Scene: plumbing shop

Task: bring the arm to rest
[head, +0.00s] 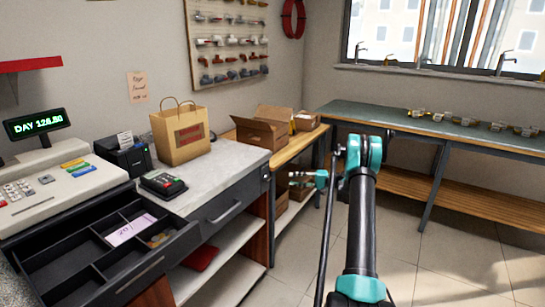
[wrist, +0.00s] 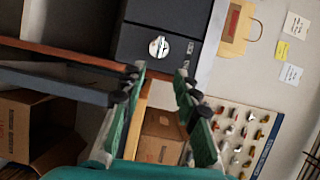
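My arm rises from the bottom of the head view, right of centre, with a black link and teal joints. My gripper (head: 296,179) points left beside the wooden shelf unit, in front of its lower boxes. In the wrist view my gripper (wrist: 158,78) shows two green fingers with dark tips. They stand apart with nothing held between them. Part of the forearm and wrist is hidden behind the upright link in the head view.
An open cash drawer (head: 188,235) with a banknote juts out at left. The counter (head: 228,161) holds a paper bag (head: 180,136) and card terminal (head: 163,184). Cardboard boxes (head: 262,127) stand behind. A long bench (head: 380,119) with fittings lines the back right. The floor (head: 460,255) at right is clear.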

